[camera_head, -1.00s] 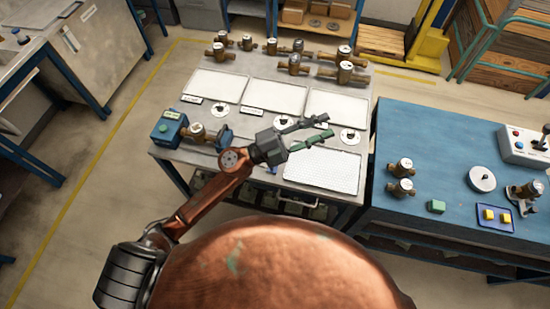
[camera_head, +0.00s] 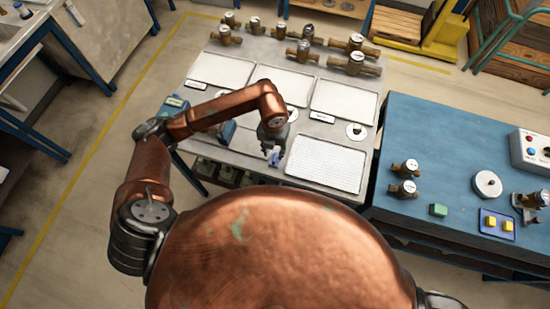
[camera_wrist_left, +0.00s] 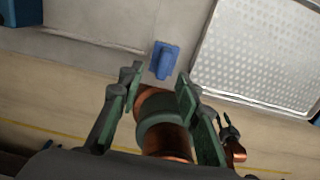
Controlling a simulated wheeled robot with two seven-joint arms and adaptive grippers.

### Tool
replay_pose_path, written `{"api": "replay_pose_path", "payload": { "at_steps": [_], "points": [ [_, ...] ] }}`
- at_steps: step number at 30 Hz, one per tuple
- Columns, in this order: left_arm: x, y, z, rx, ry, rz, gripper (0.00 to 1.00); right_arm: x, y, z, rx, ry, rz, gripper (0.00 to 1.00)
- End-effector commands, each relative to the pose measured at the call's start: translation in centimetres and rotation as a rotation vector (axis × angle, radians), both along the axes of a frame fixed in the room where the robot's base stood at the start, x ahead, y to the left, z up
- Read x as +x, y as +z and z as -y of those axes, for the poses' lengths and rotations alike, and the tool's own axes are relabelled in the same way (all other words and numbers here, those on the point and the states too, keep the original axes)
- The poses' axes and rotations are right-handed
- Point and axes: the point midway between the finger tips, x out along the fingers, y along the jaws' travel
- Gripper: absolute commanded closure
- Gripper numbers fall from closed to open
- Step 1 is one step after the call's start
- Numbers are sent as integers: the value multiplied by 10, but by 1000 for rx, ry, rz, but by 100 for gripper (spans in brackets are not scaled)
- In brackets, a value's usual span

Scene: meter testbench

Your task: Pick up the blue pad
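The blue pad (camera_wrist_left: 163,60) lies on the grey bench top near its front edge, just left of the white perforated tray (camera_wrist_left: 262,50) in the left wrist view. In the head view the blue pad (camera_head: 274,160) shows small below my left gripper (camera_head: 272,150). In the wrist view the left gripper's (camera_wrist_left: 160,82) two green fingers are spread, with nothing between the tips. The pad lies a little beyond them, apart from both. A small copper and green part low right in the wrist view may be my right gripper (camera_wrist_left: 229,128); its state is unclear.
The grey bench (camera_head: 290,45) carries white trays and several brass meters at the back. A blue table (camera_head: 450,140) on the right holds meters, a green block (camera_head: 438,210) and a blue tray with yellow blocks (camera_head: 511,229). My arm hides part of the bench's left.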

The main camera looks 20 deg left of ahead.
Motion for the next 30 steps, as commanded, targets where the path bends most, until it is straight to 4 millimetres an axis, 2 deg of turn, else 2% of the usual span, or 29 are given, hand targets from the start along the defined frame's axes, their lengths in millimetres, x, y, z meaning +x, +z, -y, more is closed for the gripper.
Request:
{"api": "replay_pose_path", "payload": {
  "at_steps": [7, 12, 20, 30],
  "points": [
    [4, -31, 4, -3, 0, -4, 68, -1, 14, -2, 2, -1, -1, 73],
    [4, -50, 4, -3, 0, -1, 68, 0, 15, -4, 4, -2, 0, 73],
    [5, -53, 4, -4, -1, 0, 68, 1, 15, -5, 5, -1, 1, 73],
    [5, -53, 4, -4, -1, 0, 91, 4, 15, -5, 5, -1, 5, 73]
  ]
}}
